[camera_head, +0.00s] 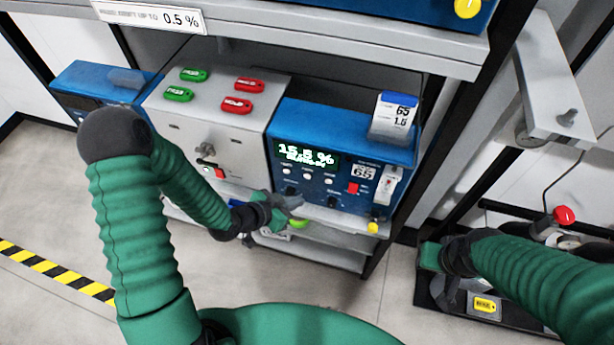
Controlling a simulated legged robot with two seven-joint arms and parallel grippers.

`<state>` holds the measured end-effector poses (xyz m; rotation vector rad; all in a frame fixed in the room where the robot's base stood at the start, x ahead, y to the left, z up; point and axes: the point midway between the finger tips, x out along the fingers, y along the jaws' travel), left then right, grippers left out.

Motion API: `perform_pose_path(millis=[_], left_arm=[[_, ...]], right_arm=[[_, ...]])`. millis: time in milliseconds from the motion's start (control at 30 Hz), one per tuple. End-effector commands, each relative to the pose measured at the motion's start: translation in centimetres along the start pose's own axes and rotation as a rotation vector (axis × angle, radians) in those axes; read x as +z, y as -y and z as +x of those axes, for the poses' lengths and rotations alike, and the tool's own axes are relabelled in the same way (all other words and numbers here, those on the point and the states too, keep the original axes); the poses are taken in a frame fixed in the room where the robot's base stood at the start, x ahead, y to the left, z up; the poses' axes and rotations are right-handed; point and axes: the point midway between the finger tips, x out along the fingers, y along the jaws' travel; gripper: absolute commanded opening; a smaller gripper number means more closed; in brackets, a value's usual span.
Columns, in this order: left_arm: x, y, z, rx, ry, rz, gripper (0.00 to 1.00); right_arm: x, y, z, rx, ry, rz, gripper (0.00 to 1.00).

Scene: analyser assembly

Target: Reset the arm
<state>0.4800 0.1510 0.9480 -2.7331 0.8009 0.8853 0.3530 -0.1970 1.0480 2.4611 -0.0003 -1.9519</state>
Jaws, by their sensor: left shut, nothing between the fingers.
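My left arm comes in from the left in a green ribbed sleeve. Its gripper (284,208) is shut and empty in front of the shelf edge, just below the blue analyser (327,192). The analyser has a lit display reading about 15.5 %, knobs and a red button. My right arm comes in from the right, and its gripper (452,296) is low at the right over a dark tray; its fingers are partly hidden, so I cannot tell whether they are open or shut.
A grey box (212,130) with two green and two red tags stands left of the analyser. Another blue device (100,85) is further left. A yellow tag (485,305) and a red knob (564,215) are at the right. Floor at left is clear, with striped tape (55,270).

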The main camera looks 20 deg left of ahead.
Motion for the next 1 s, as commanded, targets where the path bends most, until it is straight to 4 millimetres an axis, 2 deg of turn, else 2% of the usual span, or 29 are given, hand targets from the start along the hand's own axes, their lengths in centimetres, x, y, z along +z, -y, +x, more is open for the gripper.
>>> perform_pose_path(millis=[467, 600, 667, 767, 800, 900, 1000], left_arm=[[0.0, 0.0, 0.0, 0.000, 0.000, 0.000, 0.00], [0.6, 0.6, -0.7, -0.025, 0.097, 0.012, 0.00], [1.2, 1.4, -1.9, -0.067, 0.208, 0.011, 0.00], [1.4, 2.5, -5.8, -0.181, 0.416, -0.048, 0.00], [1.2, 2.5, -7.8, -0.229, 0.484, -0.097, 0.00], [0.4, 1.0, -12.2, -0.313, 0.599, -0.253, 0.00], [-0.2, -1.3, -15.2, -0.336, 0.658, -0.390, 0.00]], right_arm=[[0.0, 0.0, 0.0, 0.000, 0.000, 0.000, 0.30], [0.0, 0.0, 0.0, 0.000, 0.000, 0.000, 0.30], [0.0, 0.0, 0.0, 0.000, 0.000, 0.000, 0.30], [0.0, 0.0, 0.0, 0.000, 0.000, 0.000, 0.30], [0.0, 0.0, 0.0, 0.000, 0.000, 0.000, 0.30], [0.0, 0.0, 0.0, 0.000, 0.000, 0.000, 0.30], [0.0, 0.0, 0.0, 0.000, 0.000, 0.000, 0.30]])
